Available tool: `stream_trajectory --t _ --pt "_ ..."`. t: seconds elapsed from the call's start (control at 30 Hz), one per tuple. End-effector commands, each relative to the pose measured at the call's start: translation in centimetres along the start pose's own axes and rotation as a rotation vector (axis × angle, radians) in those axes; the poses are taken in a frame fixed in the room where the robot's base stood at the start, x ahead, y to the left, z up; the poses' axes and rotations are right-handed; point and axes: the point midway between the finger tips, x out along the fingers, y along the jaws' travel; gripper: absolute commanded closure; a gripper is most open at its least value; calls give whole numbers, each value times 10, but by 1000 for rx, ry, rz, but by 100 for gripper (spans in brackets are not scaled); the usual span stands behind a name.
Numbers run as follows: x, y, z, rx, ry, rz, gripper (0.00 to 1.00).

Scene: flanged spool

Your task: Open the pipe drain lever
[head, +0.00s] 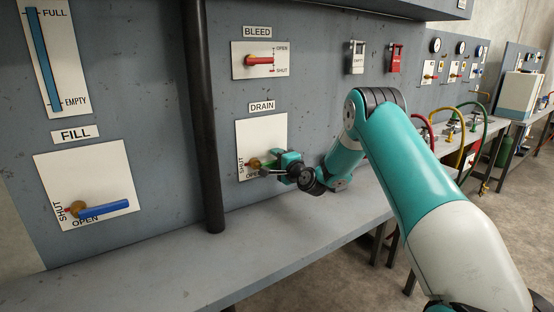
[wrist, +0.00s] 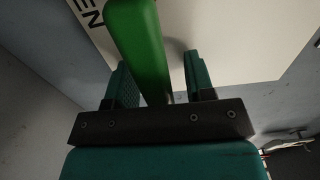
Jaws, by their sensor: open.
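The drain lever has a green handle (wrist: 137,38), which slants between my gripper's fingers in the wrist view. It lies nearer the left finger; I cannot tell if they touch. In the head view its brass hub (head: 254,163) shows on the white DRAIN plate (head: 262,131), with the words SHUT and OPEN beside it. My gripper (head: 278,163) is at the plate's lower right and hides most of the handle there. In the wrist view my gripper (wrist: 158,72) is open, with its fingers on either side of the handle.
A dark vertical pipe (head: 202,120) stands left of the DRAIN plate. The red BLEED lever (head: 260,60) is above, and the blue FILL lever (head: 104,210) is at the lower left. A grey bench ledge (head: 250,250) runs below the panel and looks clear there.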

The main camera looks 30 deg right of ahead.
Motion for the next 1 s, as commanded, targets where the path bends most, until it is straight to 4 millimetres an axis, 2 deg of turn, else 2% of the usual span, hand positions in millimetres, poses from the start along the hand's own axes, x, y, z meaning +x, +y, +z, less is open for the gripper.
stream_trajectory --t 0.17,0.4,0.77,1.0 --pt "0 0 0 0 0 0 51" --pt "0 0 0 -1 0 1 100" --pt "0 -1 0 -37 0 1 100" --pt "0 -10 1 -172 0 -1 100"
